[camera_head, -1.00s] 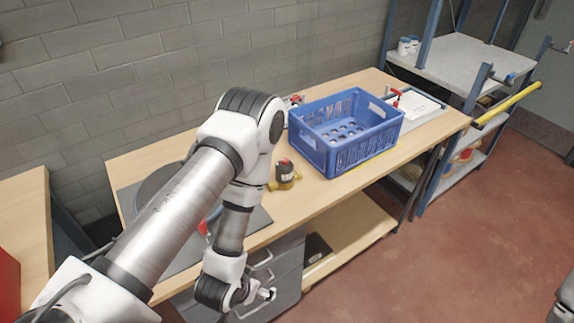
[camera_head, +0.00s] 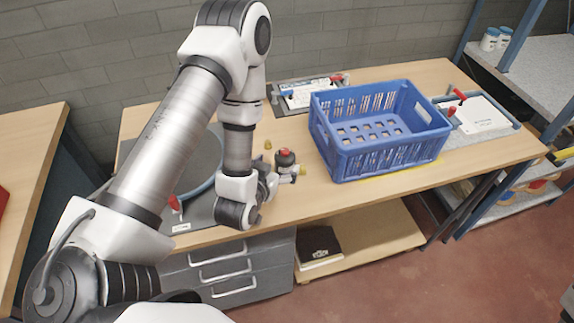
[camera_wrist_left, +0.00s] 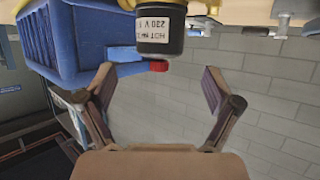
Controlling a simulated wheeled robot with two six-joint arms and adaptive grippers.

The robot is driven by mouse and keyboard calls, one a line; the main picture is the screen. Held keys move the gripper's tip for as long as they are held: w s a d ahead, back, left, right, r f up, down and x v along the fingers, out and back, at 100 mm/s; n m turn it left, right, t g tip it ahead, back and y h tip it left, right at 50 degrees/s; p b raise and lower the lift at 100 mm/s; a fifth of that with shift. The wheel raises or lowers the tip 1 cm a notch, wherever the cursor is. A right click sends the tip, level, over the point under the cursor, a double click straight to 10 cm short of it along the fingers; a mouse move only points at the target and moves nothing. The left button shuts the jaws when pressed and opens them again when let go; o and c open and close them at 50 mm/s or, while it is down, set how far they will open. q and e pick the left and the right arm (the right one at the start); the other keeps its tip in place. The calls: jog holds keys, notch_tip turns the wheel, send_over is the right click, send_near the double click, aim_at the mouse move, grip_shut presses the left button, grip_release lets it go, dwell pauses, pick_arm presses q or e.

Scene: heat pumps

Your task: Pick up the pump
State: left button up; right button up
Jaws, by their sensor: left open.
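The pump (camera_head: 287,159) stands on the wooden table, left of the blue crate. It has a dark body, a red cap and brass-coloured fittings. My left gripper (camera_head: 280,178) is close beside it on the near left side and hides part of its base. In the left wrist view the pump (camera_wrist_left: 160,32) appears upside down with a white label and red cap, just beyond the open fingers (camera_wrist_left: 158,78) and roughly in line with the gap between them. The fingers hold nothing. My right gripper is not in view.
The blue crate (camera_head: 382,157) stands right of the pump. A dark mat (camera_head: 200,213) with a round blue-edged item lies on the left. A white board (camera_head: 312,95) lies behind the crate and another panel (camera_head: 482,116) to its right. Drawers (camera_head: 225,270) are below.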

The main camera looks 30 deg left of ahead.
aim_at(282, 160)
pick_arm(q)
jog(key=x, duration=0.2)
jog(key=p+x, duration=0.1)
jog(key=x, duration=0.1)
jog(key=p+x, duration=0.1)
jog(key=x, duration=0.1)
jog(key=shift+f, duration=0.35)
jog(key=c, duration=1.6)
grip_shut()
jog(key=shift+r, duration=0.1)
